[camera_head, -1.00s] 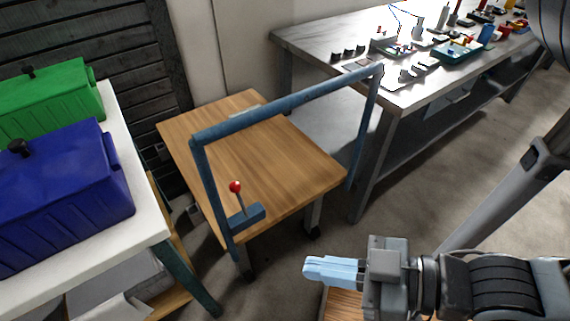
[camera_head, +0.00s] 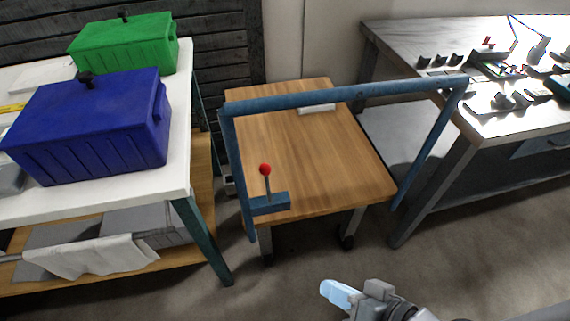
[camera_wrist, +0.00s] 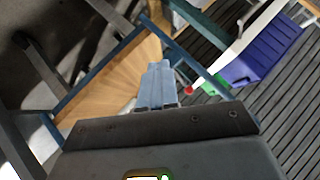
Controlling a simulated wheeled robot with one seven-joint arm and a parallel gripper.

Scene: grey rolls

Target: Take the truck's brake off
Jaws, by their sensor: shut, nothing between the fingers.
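The truck (camera_head: 330,150) is a low wooden platform with a blue tube handle frame (camera_head: 345,94). A brake lever with a red ball knob (camera_head: 265,169) stands up from a blue block (camera_head: 270,203) at the left end of the frame. In the wrist view the red knob (camera_wrist: 188,90) shows just right of my fingertips, farther off. My gripper (camera_head: 330,288) is shut and empty at the bottom of the head view, in front of the truck and right of the lever, touching nothing. It also shows in the wrist view (camera_wrist: 157,66).
A white table (camera_head: 100,205) on the left bears a blue box (camera_head: 90,130) and a green box (camera_head: 125,45). A metal workbench (camera_head: 400,40) with small parts stands on the right. Bare floor (camera_head: 290,270) lies in front of the truck.

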